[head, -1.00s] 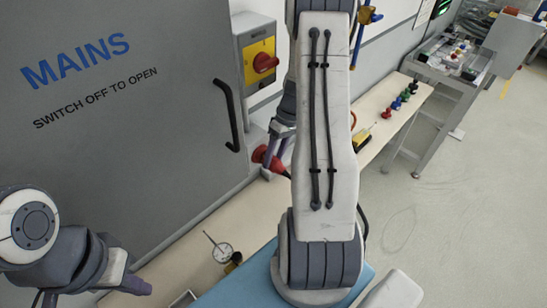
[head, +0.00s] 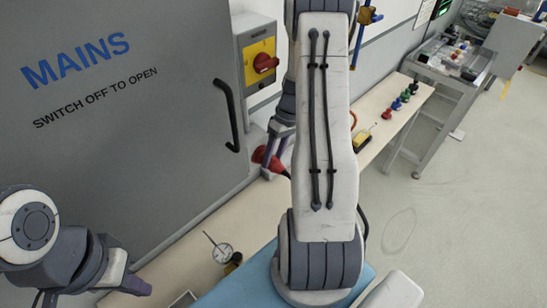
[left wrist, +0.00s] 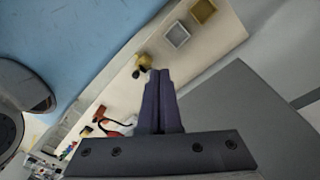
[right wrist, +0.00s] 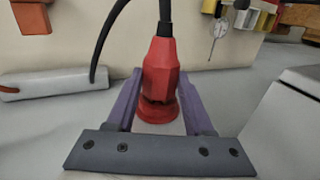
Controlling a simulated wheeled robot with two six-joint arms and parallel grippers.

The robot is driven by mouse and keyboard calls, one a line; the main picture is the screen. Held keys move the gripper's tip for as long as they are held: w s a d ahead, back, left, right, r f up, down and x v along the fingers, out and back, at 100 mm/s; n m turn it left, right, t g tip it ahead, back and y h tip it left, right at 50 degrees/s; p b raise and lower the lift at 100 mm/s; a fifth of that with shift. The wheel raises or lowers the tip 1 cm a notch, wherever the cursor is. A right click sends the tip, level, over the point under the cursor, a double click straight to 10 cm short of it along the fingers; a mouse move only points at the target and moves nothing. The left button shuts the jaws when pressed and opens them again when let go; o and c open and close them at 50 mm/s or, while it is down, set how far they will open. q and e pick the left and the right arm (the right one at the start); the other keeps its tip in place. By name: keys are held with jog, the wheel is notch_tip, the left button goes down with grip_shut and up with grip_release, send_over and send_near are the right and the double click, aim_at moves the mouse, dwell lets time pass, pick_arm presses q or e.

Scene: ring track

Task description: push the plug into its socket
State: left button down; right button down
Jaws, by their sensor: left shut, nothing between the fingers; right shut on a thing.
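The red plug (right wrist: 160,70) is between the purple fingers of my right gripper (right wrist: 158,108) in the right wrist view, with a black cable rising from its back end. A wider red collar is at its lower end; I cannot tell whether this is part of the plug or the socket's rim. In the head view the red plug (head: 262,156) shows beside the cabinet, partly behind my right arm. My right gripper (head: 278,158) is shut on it. The socket is not clearly visible. My left gripper (head: 140,288) is shut and empty; its fingers (left wrist: 160,85) touch in the left wrist view.
The grey MAINS cabinet (head: 120,130) with a black handle (head: 230,120) stands left of the plug. A yellow switch panel with a red knob (head: 264,62) is above. Small coloured parts lie farther along the bench.

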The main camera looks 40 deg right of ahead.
jog(key=shift+w, duration=0.35)
jog(key=shift+c, duration=1)
grip_release()
jog(key=shift+w+d+r, duration=0.1)
jog(key=shift+d+r, duration=0.1)
jog(key=shift+r, duration=0.25)
jog(key=b+v, duration=0.2)
jog(key=v, duration=0.7)
jog(key=shift+r+b, duration=0.3)
jog(key=shift+b, duration=0.1)
